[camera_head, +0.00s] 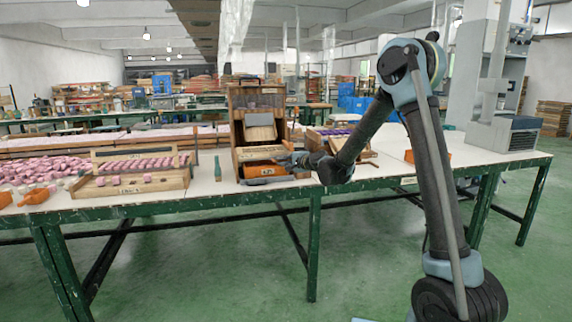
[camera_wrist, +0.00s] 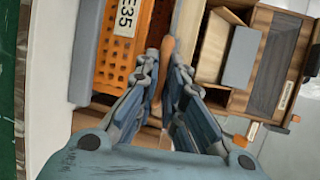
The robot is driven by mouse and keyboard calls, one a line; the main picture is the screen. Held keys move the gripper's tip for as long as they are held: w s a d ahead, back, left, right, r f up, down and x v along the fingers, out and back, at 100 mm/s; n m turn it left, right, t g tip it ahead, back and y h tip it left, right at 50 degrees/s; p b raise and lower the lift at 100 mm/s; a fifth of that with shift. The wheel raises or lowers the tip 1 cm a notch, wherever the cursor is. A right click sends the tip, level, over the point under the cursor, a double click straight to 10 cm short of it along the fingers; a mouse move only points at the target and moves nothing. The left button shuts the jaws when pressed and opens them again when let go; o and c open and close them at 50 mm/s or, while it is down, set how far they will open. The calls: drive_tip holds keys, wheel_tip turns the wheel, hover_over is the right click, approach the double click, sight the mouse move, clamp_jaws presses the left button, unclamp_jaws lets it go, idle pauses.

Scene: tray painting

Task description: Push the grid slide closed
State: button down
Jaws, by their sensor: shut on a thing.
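The wooden cabinet (camera_head: 236,110) stands on the white table. The orange grid slide (camera_head: 255,171) sticks out low at its front, with a white label. In the wrist view the slide (camera_wrist: 112,68) shows as an orange grid with a label reading about E35, with a grey bar (camera_wrist: 88,50) along its outer side. My gripper (camera_head: 286,160) is at the slide's right side in the head view. In the wrist view my gripper (camera_wrist: 169,58) is shut on a rounded orange-brown piece (camera_wrist: 167,45) beside the grid. I cannot tell whether this piece belongs to the slide.
A wooden rack with pink pieces (camera_head: 130,183) and an orange scoop (camera_head: 36,196) are at the left. A green bottle-like object (camera_head: 217,168) stands left of the cabinet. Wooden trays (camera_head: 325,140) lie to its right. The table's front edge is close to the slide.

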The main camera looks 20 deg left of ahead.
drive_tip(key=c, duration=1.7)
unclamp_jaws()
drive_tip(key=shift+w+a+f, duration=0.1)
drive_tip(key=shift+w+a, duration=0.05)
drive_tip(key=v, duration=1.2)
